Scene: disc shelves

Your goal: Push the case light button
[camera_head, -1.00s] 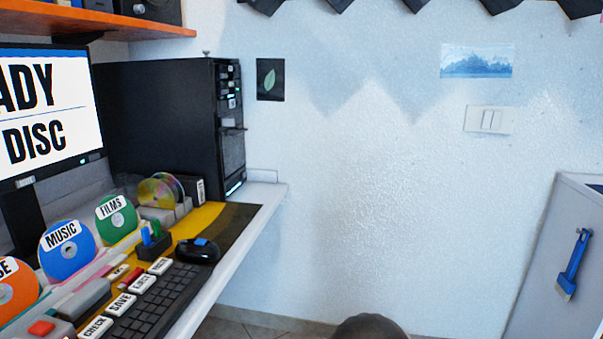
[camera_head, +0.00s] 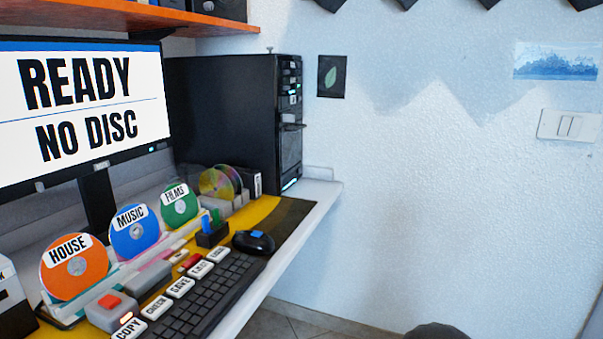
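The black computer case (camera_head: 225,125) stands at the back of the desk, right of the monitor. Its narrow front panel (camera_head: 290,125) faces right and carries several small buttons and drive slots, with small teal lights and a lit strip near the bottom. I cannot tell which of these is the case light button; they are too small. A two-rocker wall switch (camera_head: 569,125) is on the wall at the right. My gripper is not in view.
The monitor (camera_head: 85,105) reads "READY NO DISC". Labelled discs, including the orange HOUSE disc (camera_head: 75,267), stand on the desk behind the keyboard (camera_head: 208,298) and labelled keys. A mouse (camera_head: 253,242) sits near the desk's right edge (camera_head: 310,220). Floor right of the desk looks open.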

